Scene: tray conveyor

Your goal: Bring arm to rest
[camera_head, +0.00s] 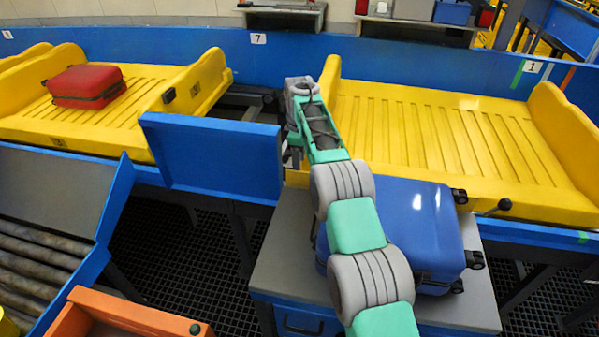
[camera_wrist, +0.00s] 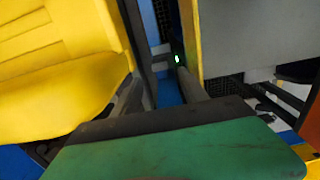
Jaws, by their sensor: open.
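My arm reaches from the bottom of the head view up to the gap between the two yellow trays. My gripper (camera_head: 293,155) hangs below the wrist there, beside the blue panel (camera_head: 215,155). It is open, small and partly hidden by my own forearm. A blue suitcase (camera_head: 425,225) lies on a grey-topped stand (camera_head: 285,265), under and to the right of my arm. My arm covers the suitcase's left part, and my gripper is apart from it.
A red suitcase (camera_head: 88,86) lies on the left yellow tray (camera_head: 140,105). The right yellow tray (camera_head: 440,135) is empty. A roller conveyor (camera_head: 45,250) and an orange edge (camera_head: 135,318) are at lower left. A blue wall (camera_head: 400,65) runs behind the trays.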

